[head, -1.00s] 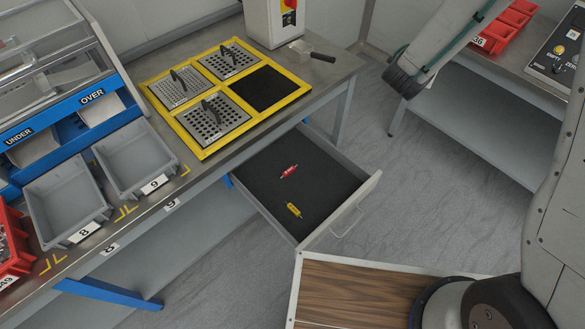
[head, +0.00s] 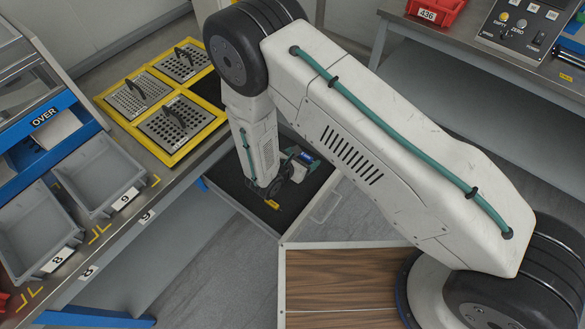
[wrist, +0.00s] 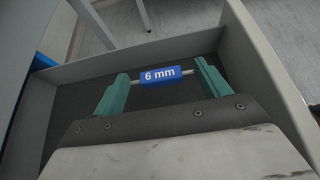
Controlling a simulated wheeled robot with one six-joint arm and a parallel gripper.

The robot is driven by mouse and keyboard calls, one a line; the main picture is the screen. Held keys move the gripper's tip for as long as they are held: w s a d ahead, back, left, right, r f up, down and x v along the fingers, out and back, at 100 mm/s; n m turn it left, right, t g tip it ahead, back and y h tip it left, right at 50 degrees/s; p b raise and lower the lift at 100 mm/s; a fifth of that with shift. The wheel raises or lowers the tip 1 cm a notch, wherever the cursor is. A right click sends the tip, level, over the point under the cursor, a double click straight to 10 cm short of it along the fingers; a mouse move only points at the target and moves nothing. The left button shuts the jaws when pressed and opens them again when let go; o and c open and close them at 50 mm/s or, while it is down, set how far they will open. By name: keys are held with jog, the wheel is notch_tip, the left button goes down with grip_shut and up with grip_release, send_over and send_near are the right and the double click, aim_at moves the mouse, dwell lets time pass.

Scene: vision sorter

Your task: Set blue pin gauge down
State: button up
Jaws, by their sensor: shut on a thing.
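The blue pin gauge (wrist: 161,75) carries a "6 mm" label and has thin metal ends. In the wrist view my gripper (wrist: 160,80) is shut on it, with one green finger at each end. The gauge is over the dark floor of the open drawer (wrist: 70,97); I cannot tell whether it touches that floor. In the head view my gripper (head: 303,158) is inside the outline of the drawer (head: 225,184), partly hidden by my arm. The yellow pin gauge (head: 272,204) lies in the drawer near its front. The red one is hidden.
The drawer's grey walls (wrist: 262,70) rise close around my gripper. The bench to the left holds a yellow frame (head: 112,108) with handled plates and grey bins (head: 100,178). A wood-topped surface (head: 345,280) is in front of the drawer.

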jog(key=shift+f, duration=3)
jog(key=shift+f, duration=0.1)
jog(key=o, duration=1)
jog(key=shift+c, duration=0.2)
